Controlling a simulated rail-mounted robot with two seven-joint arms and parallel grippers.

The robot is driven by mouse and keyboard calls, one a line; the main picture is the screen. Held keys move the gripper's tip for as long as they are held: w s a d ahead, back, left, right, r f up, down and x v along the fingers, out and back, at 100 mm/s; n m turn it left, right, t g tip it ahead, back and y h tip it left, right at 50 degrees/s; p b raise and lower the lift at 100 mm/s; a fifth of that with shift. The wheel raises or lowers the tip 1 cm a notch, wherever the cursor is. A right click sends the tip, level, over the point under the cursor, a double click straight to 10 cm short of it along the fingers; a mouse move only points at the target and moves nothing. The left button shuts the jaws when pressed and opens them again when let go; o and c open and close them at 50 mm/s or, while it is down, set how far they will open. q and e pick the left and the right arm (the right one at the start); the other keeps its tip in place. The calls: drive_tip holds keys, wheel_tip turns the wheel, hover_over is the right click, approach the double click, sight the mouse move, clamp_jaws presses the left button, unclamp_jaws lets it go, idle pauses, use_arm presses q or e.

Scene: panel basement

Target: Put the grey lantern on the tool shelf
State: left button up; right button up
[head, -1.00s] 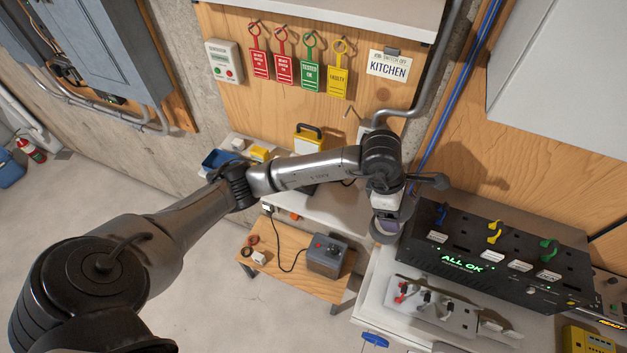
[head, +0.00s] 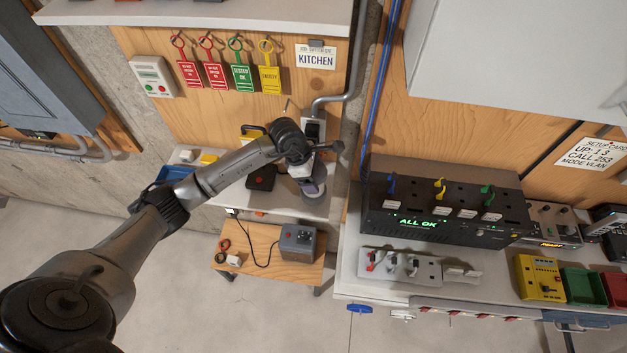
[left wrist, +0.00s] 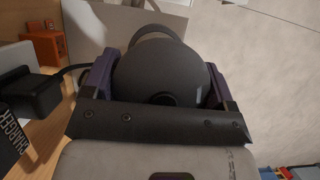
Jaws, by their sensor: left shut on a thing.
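My left gripper (head: 313,190) is at the end of the arm that comes in from the left, over the right end of the white shelf (head: 285,206) below the hanging tags. It is shut on the grey lantern. In the left wrist view the lantern (left wrist: 160,72) is a dark grey rounded body with a loop handle, between the two purple fingers. In the head view the gripper mostly hides the lantern. I cannot tell whether the lantern touches the shelf. My right gripper is not in view.
The white shelf also bears a blue bin (head: 172,174) and a dark box (head: 262,178). A black console (head: 440,205) stands on the bench at right. A small wooden table (head: 262,262) with a grey box (head: 298,243) is below. The left wrist view shows a black charger (left wrist: 35,92).

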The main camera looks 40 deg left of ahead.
use_arm(q)
wheel_tip(320, 180, down, 3)
drive_tip(key=shift+d+r+p, duration=0.1)
drive_tip(key=shift+p, duration=0.55)
drive_tip(key=shift+f, duration=0.45)
drive_tip(key=shift+f, duration=0.15)
drive_tip(key=o, duration=1.1)
